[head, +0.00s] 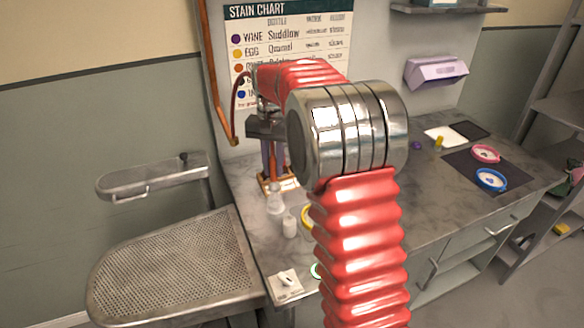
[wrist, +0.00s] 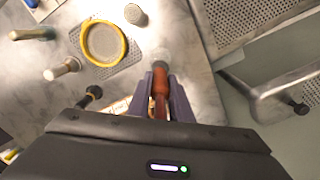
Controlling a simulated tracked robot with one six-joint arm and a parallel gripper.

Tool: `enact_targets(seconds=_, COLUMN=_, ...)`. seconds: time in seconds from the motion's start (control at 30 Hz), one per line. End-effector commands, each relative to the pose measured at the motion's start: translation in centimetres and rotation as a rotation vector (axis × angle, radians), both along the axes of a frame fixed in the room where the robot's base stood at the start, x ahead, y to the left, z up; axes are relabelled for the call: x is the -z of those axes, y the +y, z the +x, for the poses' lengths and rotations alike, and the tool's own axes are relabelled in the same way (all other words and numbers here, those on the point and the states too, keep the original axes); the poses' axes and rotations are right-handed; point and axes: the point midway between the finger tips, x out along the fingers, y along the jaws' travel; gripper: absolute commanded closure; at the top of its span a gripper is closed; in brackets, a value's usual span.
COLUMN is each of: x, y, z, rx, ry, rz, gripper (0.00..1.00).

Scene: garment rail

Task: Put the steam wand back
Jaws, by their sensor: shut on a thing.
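My gripper (head: 273,168) points down over the back left of the bench, its two purple fingers shut on a slim reddish-brown handle. In the wrist view my gripper (wrist: 161,82) has this handle, which looks like the steam wand (wrist: 160,86), between its fingers, with a rounded grey end beyond them. In the head view the wand (head: 272,156) is a narrow orange-brown strip between the fingers. An orange-edged pale piece (head: 264,184) lies on the bench below the fingertips; I cannot tell whether the wand touches it. A copper pipe (head: 216,75) with a hooked lower end runs down the wall to the left.
A perforated board (head: 175,268) and a narrow metal arm board (head: 150,179) are left. The stain chart (head: 290,25) hangs behind.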

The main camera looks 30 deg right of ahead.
Motion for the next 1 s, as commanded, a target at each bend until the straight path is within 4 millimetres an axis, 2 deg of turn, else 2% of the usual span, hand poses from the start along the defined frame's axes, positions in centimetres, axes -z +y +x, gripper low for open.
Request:
enact_targets(seconds=0.17, x=-0.3, y=-0.2, z=0.2, rx=0.052, ry=-0.009, rz=-0.002, gripper=1.0)
enact_targets(seconds=0.57, x=-0.2, y=-0.2, z=0.2, rx=0.055, ry=-0.009, rz=-0.002, gripper=1.0)
enact_targets(seconds=1.0, x=2.2, y=-0.2, z=0.1, rx=0.054, ry=-0.008, rz=-0.002, gripper=1.0)
